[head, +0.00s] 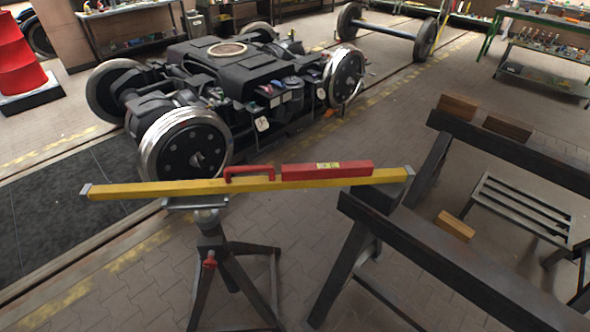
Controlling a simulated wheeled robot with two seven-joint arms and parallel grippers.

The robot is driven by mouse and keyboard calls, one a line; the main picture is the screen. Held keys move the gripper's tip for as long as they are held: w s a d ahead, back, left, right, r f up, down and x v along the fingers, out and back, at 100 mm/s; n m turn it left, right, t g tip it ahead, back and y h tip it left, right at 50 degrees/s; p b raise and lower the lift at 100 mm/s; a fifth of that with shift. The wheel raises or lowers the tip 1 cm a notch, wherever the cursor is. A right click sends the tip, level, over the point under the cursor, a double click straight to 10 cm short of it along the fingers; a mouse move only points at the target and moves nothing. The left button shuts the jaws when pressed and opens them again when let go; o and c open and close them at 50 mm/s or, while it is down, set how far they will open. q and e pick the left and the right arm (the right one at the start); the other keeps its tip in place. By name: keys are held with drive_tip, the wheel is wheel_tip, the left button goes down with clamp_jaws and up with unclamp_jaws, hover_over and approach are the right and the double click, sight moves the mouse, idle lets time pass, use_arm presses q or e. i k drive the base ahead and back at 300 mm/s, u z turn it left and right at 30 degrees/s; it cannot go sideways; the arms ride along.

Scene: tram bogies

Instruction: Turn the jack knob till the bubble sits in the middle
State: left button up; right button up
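The jack (213,245) is a dark stand on splayed legs with a light top plate. A small red knob (209,260) sits on its front side. A long yellow beam (215,187) with grey end caps lies across the jack's top and reaches right to the dark trestle (375,200). In the picture its right end sits higher than its left. A red spirit level (355,169) lies on the beam's right half. Its yellowish vial (327,165) is too small to tell where the bubble is. A red handle (250,170) stands left of the level. Neither gripper is in view.
A second dark trestle (510,150) with wooden blocks (507,127) stands at the right, with a slatted metal rack (520,208) beside it. The tram bogie (235,75) stands behind the beam. Paved floor is free left of the jack.

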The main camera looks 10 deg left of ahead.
sight(210, 264)
drive_tip(key=u, duration=1.2)
